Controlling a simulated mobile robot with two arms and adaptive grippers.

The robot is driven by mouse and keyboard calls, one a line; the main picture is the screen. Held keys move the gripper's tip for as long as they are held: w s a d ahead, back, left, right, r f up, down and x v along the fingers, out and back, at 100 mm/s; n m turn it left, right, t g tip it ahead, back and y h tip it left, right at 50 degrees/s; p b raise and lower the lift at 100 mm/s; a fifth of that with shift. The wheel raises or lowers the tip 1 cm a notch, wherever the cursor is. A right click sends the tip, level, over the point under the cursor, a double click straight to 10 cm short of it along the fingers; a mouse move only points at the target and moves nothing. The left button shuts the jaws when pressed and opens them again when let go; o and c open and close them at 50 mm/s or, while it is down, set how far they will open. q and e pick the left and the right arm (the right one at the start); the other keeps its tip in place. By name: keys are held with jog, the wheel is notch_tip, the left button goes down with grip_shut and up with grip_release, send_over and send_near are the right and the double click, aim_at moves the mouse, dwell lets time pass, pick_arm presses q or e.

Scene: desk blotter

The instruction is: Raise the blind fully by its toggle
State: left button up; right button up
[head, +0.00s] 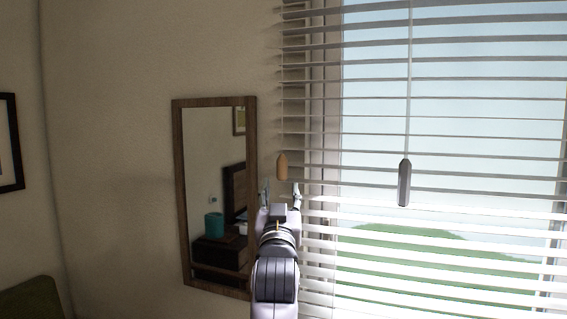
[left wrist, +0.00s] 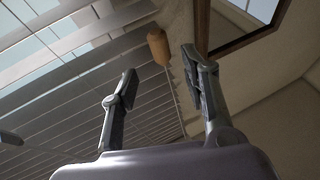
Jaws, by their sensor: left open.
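The white slatted blind (head: 440,108) hangs lowered over the window, its slats spread apart. A wooden toggle (head: 282,167) hangs on a thin cord at the blind's left edge. A grey toggle (head: 404,183) hangs on another cord farther right. My left gripper (head: 281,188) is open just below the wooden toggle, with nothing between its fingers. In the left wrist view the wooden toggle (left wrist: 158,46) shows beyond and between the open fingertips, apart from them. My right gripper is not in view.
A wood-framed mirror (head: 250,120) hangs on the wall left of the blind, close to my left arm. A dark picture frame (head: 12,150) is at the far left. A dark green object (head: 32,300) shows at the bottom left corner.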

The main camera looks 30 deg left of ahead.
aim_at(282, 172)
pick_arm(q)
jog(key=p+x, duration=0.3)
jog(key=x, duration=0.6)
jog(key=shift+w, duration=0.1)
jog(key=shift+w+a+r, duration=0.1)
jog(key=shift+w+a, duration=0.1)
jog(key=shift+w, duration=0.1)
jog(key=c, duration=0.5)
grip_shut()
